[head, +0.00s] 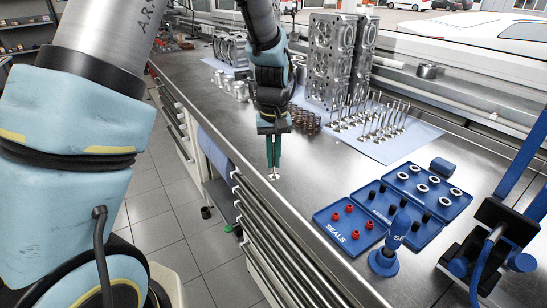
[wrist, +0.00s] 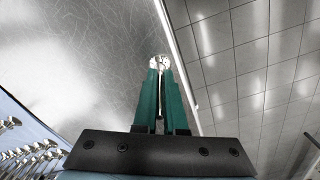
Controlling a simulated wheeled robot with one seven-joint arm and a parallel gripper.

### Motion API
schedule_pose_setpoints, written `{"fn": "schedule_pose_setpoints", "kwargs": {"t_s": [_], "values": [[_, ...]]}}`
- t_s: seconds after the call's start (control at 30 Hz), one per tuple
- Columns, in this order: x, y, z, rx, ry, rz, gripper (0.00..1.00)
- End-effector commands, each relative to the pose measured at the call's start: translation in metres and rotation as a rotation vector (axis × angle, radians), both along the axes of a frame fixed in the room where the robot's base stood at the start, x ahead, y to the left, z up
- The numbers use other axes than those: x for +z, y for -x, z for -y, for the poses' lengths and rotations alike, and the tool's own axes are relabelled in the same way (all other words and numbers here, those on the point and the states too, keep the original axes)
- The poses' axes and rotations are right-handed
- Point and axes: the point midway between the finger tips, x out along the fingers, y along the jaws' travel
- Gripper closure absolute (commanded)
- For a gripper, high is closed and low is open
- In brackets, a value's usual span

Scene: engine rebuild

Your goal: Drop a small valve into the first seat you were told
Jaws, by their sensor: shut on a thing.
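My gripper (head: 273,158) is shut on a valve (head: 273,176). The valve's round pale head sticks out below the green fingertips, above the bench top near its front edge. In the wrist view the valve head (wrist: 159,62) shows just beyond the gripper's fingers (wrist: 160,90), with the stem between them. Several other valves (head: 385,120) stand in rows on a blue sheet to the right of my gripper. Two grey cylinder heads (head: 340,60) stand upright behind them. I cannot make out single valve seats at this distance.
Blue trays (head: 350,245) hold red seals and pale rings at the lower right. A blue-handled tool (head: 390,250) stands beside them. Several springs (head: 305,120) stand left of the valves. The steel bench (head: 320,170) is bare between my gripper and the trays.

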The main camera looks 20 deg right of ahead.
Motion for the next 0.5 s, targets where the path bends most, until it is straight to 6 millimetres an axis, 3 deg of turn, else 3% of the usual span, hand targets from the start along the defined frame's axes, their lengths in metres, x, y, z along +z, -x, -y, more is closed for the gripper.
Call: {"fn": "schedule_pose_setpoints", "kwargs": {"t_s": [0.17, 0.2, 0.5], "values": [[0.0001, 0.0, 0.0, 0.0, 0.0, 0.0, 1.0], [0.0001, 0.0, 0.0, 0.0, 0.0, 0.0, 0.89], [0.0001, 0.0, 0.0, 0.0, 0.0, 0.0, 0.56]]}}
